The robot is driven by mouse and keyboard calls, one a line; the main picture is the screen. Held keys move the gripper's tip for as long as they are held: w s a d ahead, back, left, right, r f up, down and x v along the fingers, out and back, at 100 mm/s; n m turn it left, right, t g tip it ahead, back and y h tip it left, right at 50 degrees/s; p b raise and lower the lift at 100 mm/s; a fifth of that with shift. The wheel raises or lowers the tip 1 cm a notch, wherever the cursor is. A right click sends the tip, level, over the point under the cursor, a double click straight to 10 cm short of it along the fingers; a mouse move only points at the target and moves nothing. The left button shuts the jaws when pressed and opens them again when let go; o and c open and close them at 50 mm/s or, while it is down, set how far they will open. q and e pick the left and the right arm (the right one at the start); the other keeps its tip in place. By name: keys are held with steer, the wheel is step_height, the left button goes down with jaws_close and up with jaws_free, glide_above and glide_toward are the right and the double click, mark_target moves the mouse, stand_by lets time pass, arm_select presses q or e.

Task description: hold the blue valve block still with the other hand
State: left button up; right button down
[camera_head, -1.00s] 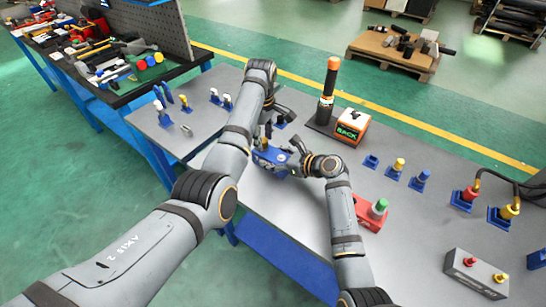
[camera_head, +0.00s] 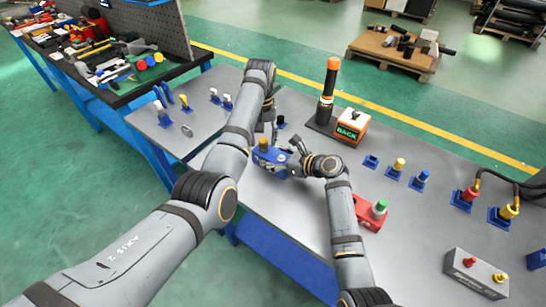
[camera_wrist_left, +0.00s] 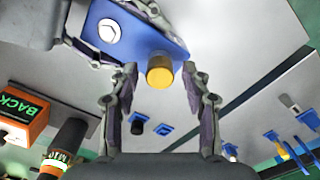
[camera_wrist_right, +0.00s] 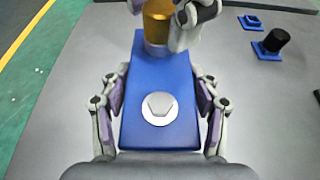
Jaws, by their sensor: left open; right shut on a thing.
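The blue valve block (camera_head: 268,158) sits on the grey table in the head view. It carries a brass-yellow cap (camera_wrist_left: 160,72) and a pale round fitting with a hex centre (camera_wrist_right: 159,109). My right gripper (camera_wrist_right: 160,92) is shut on the block, one finger on each long side. It shows in the head view (camera_head: 298,153) at the block's right. My left gripper (camera_wrist_left: 160,78) is open, its fingertips either side of the yellow cap with gaps. In the head view my left gripper (camera_head: 268,128) is just behind the block, partly hidden by my arm.
A black-and-orange cylinder (camera_head: 328,85) and an orange BACK box (camera_head: 352,126) stand behind to the right. A red block with a green cap (camera_head: 371,212) lies right of my right arm. Several blue-based fittings stand on the table.

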arm_select(q)
steer(key=m, duration=0.6)
steer(key=shift+m, duration=0.3)
steer(key=m, duration=0.6)
steer(key=shift+m, duration=0.3)
steer(key=shift+w, duration=0.1)
steer(key=shift+c, duration=0.2)
steer(key=c, duration=1)
jaws_close()
steer(key=shift+r, duration=0.1)
